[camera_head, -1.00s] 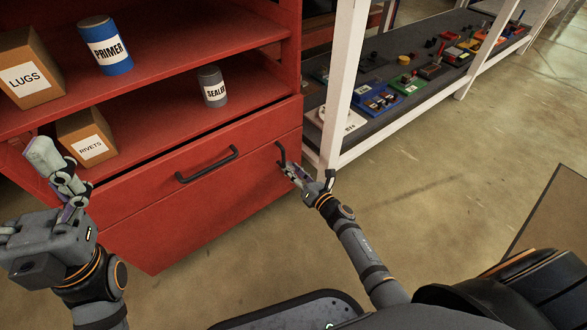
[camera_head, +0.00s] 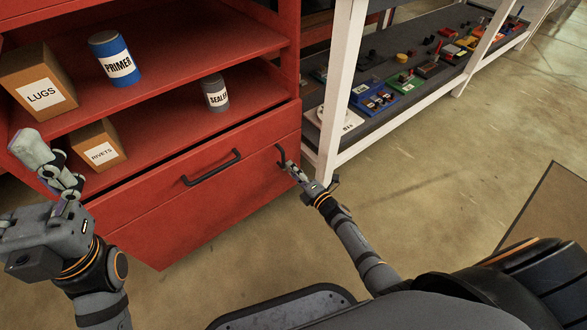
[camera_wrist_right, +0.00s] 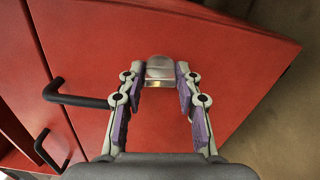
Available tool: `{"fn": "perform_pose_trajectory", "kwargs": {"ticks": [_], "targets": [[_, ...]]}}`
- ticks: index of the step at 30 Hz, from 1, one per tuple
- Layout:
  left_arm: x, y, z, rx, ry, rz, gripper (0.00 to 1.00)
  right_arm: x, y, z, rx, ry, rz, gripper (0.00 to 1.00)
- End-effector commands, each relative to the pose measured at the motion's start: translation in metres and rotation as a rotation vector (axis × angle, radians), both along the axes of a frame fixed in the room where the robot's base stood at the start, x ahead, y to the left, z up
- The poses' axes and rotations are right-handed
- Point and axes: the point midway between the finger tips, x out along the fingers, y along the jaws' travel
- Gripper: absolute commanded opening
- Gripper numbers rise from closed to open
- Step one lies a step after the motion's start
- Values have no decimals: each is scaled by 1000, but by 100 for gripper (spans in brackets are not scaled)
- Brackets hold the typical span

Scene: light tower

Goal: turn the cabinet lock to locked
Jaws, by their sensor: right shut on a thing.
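The red cabinet (camera_head: 235,195) fills the left of the head view. The cabinet lock (camera_wrist_right: 159,70) is a small metal piece on its red front in the right wrist view. My right gripper (camera_wrist_right: 159,88) has its purple-padded fingers on either side of the lock and is shut on it. In the head view my right gripper (camera_head: 290,166) is at the right end of the cabinet front and hides the lock. My left gripper (camera_head: 52,165) is raised in front of the shelves, touching nothing I can make out; its jaw opening is unclear.
Black handles (camera_head: 212,168) (camera_wrist_right: 75,97) stick out of the front, one close beside my right gripper. The shelves hold boxes (camera_head: 42,92) and cans (camera_head: 113,58). A white-framed rack (camera_head: 335,110) stands to the right. The floor (camera_head: 420,200) in front of it is clear.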

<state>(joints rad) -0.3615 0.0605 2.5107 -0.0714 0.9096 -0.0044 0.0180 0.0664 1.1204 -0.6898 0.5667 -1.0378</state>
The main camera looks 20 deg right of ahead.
Motion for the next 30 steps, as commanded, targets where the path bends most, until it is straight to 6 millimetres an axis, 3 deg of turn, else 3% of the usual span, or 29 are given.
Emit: {"fn": "perform_pose_trajectory", "kwargs": {"ticks": [10,26,27,30], "targets": [[-1,1,7,-3,-4,-2,88,0,0,-1,128,48,-1,2],[-1,1,8,-4,-4,-3,88,0,0,-1,153,56,-1,2],[-1,1,8,-4,-4,-3,88,0,0,-1,153,56,-1,35],[-1,1,8,-4,-4,-3,88,0,0,-1,152,56,-1,48]]}}
